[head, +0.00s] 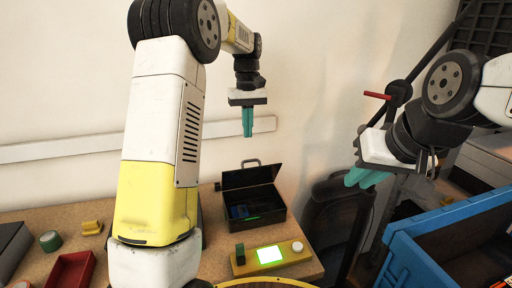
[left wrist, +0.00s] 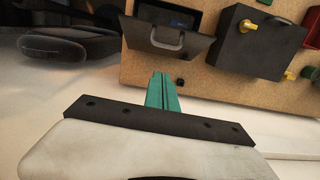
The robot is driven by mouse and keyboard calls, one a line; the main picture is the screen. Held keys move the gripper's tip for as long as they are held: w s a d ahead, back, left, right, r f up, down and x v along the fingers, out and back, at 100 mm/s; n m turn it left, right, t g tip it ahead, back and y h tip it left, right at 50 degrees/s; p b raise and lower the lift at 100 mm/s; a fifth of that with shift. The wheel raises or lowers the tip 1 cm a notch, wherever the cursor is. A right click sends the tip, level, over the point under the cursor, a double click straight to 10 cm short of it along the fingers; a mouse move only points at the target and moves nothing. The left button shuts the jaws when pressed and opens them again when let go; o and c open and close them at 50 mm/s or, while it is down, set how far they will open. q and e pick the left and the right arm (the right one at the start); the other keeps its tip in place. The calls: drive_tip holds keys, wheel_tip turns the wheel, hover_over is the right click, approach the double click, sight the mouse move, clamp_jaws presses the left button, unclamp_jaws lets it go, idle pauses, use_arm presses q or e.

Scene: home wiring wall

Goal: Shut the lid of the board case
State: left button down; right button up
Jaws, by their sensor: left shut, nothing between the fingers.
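The board case (head: 268,212) is a black open box on the wooden table. Its lid (head: 250,177) stands raised at the back, tilted, with a handle (head: 250,161) on its upper edge. A bluish board (head: 240,212) lies inside. In the left wrist view the lid (left wrist: 150,42) and its handle (left wrist: 167,40) show just beyond my fingers. My left gripper (head: 248,136) is shut and empty, pointing down above the lid and apart from it. Its fingers also show in the left wrist view (left wrist: 160,88). My right gripper (head: 365,178) hangs off to the right; its finger gap is unclear.
A yellow panel with a lit green screen (head: 270,255) lies in front of the case. A red tray (head: 70,271), a green roll (head: 50,241) and a yellow part (head: 92,228) are at the left. A blue crate (head: 440,228) stands at the right. The wall is behind.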

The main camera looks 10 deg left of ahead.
sight(249, 173)
use_arm(q)
drive_tip(key=s+d+f, duration=0.1)
drive_tip(key=s+f, duration=0.2)
drive_tip(key=f, duration=0.2)
drive_tip(key=shift+f, duration=0.3)
drive_tip(key=shift+s+d, duration=0.1)
